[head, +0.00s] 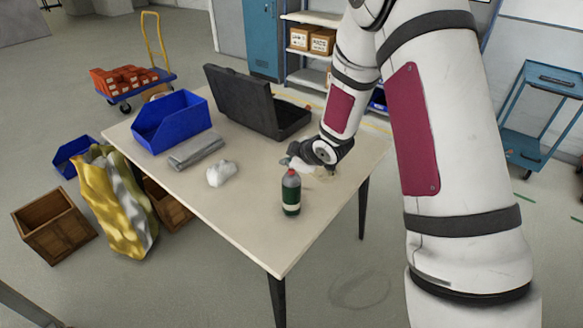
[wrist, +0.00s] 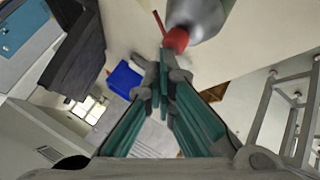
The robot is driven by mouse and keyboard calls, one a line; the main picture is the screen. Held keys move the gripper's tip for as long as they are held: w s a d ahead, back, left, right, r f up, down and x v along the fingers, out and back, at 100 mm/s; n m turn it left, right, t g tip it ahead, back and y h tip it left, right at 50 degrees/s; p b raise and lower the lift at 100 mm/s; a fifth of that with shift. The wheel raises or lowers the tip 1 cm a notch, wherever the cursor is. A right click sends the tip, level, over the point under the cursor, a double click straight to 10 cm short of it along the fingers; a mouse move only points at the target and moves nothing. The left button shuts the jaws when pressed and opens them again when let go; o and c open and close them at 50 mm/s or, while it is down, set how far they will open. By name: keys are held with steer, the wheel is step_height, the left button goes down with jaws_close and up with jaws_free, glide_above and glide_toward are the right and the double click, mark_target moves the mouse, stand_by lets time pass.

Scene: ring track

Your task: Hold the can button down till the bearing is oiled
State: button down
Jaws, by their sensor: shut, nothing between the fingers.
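In the wrist view, a grey can (wrist: 205,14) with a red top (wrist: 177,39) stands out at the upper middle. A thin red straw (wrist: 158,19) shows beside it. My gripper (wrist: 162,85) has its teal fingers drawn together with nothing between them. Its tips are close to the red top; I cannot tell if they touch it. In the head view, my gripper (head: 289,162) is low over the right part of the table, partly hidden by my wrist. I cannot make out a bearing.
The table (head: 255,225) holds a blue bin (head: 172,124), an open black case (head: 245,103), a grey roll (head: 195,151) and a white rag (head: 221,173). The front of the table is clear. Wooden crates (head: 52,227) and a yellow-grey sack (head: 117,203) stand left of it.

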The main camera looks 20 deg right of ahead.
steer(key=shift+r, duration=0.1)
steer(key=shift+r+p, duration=0.45)
steer(key=shift+r, duration=0.4)
steer(key=shift+r+p, duration=1.05)
steer(key=shift+r, duration=1.45)
step_height(320, 180, up, 9)
steer(key=m+h, duration=0.2)
steer(key=m, duration=0.1)
glide_above(290, 170)
steer(key=s+d, duration=0.3)
steer(key=s+d+r+m+h, duration=0.2)
steer(key=s+r+m, duration=0.2)
steer(key=s+r, duration=0.6)
steer(key=s+a+r+m+g, duration=0.1)
steer(key=s+m, duration=0.1)
steer(key=s, duration=0.6)
steer(key=s+a+r+m+g, duration=0.1)
steer(key=s+a, duration=0.1)
steer(key=s, duration=0.7)
steer(key=s+a+r+m+g+y+b, duration=0.1)
steer(key=s+m, duration=0.1)
steer(key=s, duration=0.6)
steer(key=shift+s+a+m, duration=0.2)
steer(key=shift+m, duration=0.1)
